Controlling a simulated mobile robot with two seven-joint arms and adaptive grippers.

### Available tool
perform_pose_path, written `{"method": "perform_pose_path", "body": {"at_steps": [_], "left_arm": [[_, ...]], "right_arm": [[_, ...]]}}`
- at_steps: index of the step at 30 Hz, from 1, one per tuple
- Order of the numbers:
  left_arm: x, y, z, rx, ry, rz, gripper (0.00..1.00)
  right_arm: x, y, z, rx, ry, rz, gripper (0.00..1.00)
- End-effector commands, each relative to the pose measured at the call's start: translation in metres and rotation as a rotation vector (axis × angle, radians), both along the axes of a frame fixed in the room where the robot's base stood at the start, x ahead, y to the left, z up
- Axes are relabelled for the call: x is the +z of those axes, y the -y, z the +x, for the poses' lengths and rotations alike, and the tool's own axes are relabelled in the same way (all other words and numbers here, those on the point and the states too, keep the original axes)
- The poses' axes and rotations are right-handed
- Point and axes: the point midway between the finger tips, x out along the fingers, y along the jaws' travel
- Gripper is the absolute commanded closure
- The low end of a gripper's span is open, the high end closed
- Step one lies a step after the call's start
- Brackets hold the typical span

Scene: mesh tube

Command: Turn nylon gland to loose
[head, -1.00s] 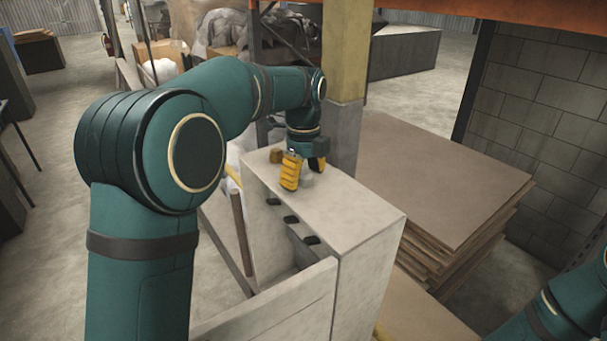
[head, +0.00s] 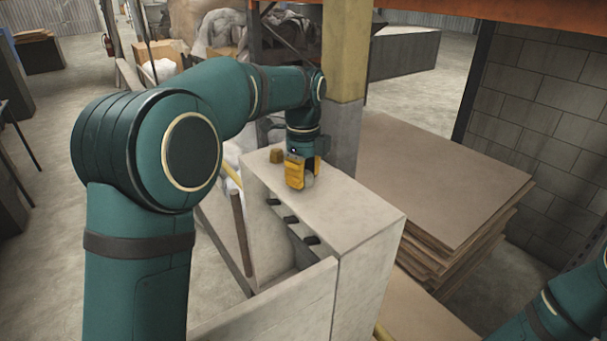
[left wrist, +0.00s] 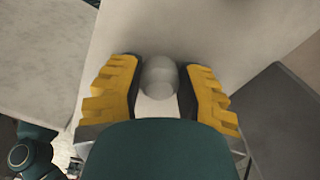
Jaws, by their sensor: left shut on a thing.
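The nylon gland, a pale grey rounded fitting (head: 309,180), stands on top of the light cabinet-like box (head: 360,215). My left gripper (head: 302,179) points down at it, with its yellow fingers shut on the gland. In the left wrist view the gland (left wrist: 160,77) sits between the two yellow-padded fingers (left wrist: 161,84), with a dark inner pad close on each side. My right gripper is out of view; only part of my right arm shows at the lower right.
A brass-coloured fitting (head: 276,156) stands on the box top just left of and behind the gland. Several dark fittings (head: 291,219) stick out of the box's side. A yellow and grey post (head: 345,90) rises close behind. Stacked brown sheets (head: 430,180) lie to the right.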

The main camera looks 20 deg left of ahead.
Motion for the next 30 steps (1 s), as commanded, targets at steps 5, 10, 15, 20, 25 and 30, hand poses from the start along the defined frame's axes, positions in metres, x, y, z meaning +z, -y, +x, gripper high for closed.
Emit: {"method": "perform_pose_path", "body": {"at_steps": [5, 10, 15, 20, 25, 30], "left_arm": [[-0.0019, -0.0005, -0.0014, 0.141, -0.005, 0.000, 0.99], [-0.0022, -0.0002, -0.0021, 0.300, -0.006, 0.001, 0.99], [-0.0026, -0.0001, -0.0029, 0.463, -0.007, 0.001, 0.98], [-0.0026, 0.0003, -0.0036, 0.614, -0.008, 0.002, 0.98], [-0.0028, 0.0004, -0.0044, 0.775, -0.007, 0.002, 0.98], [-0.0028, 0.0008, -0.0050, 0.937, -0.007, 0.003, 0.98]], "right_arm": [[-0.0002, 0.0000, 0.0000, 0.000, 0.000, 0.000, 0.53], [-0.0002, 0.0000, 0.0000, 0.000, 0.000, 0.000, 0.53], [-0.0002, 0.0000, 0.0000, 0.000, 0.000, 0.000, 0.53], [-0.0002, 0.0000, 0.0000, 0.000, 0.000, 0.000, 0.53], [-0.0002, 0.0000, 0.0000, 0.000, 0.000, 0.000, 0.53], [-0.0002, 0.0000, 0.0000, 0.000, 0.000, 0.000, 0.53]]}}
